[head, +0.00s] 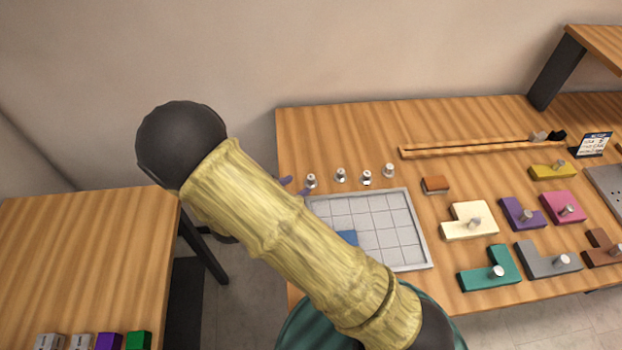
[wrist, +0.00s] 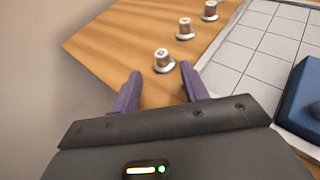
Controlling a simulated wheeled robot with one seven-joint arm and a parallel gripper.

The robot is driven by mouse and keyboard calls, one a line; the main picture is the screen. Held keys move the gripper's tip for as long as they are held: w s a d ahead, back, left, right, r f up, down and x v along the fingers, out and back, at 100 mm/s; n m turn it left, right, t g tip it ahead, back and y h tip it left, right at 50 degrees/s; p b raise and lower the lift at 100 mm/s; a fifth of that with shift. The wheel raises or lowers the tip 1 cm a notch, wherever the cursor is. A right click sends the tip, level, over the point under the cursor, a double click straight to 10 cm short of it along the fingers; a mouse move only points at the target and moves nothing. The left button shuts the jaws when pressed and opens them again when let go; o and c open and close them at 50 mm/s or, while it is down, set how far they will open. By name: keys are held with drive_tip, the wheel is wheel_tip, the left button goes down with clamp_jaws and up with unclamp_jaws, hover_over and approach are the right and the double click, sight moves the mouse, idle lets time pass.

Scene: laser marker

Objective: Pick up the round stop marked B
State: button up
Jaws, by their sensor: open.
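Several small round silver stops stand in a row on the wooden table behind the grid tray. In the head view they are the leftmost stop (head: 311,181), a second stop (head: 341,174), a third stop (head: 366,178) and the rightmost stop (head: 389,170). No letter is legible, so I cannot tell which is B. My gripper (wrist: 160,82) is open, its purple fingers empty. In the wrist view the nearest stop (wrist: 163,62) stands just beyond the fingertips, between their lines. Two more stops (wrist: 185,29) (wrist: 210,11) stand farther off. My arm hides part of the gripper in the head view.
The grid tray (head: 408,218) holds a blue piece (head: 347,238) and lies right of the gripper. Coloured knobbed pieces, such as a teal one (head: 488,278) and a cream one (head: 462,228), lie farther right. A wooden rail (head: 470,149) runs behind.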

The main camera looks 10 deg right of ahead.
sight(308, 179)
drive_tip(key=shift+w+d, duration=0.1)
drive_tip(key=shift+p+x, duration=0.6)
drive_tip(key=shift+x, duration=2.05)
drive_tip(key=shift+d+r, duration=0.1)
clamp_jaws()
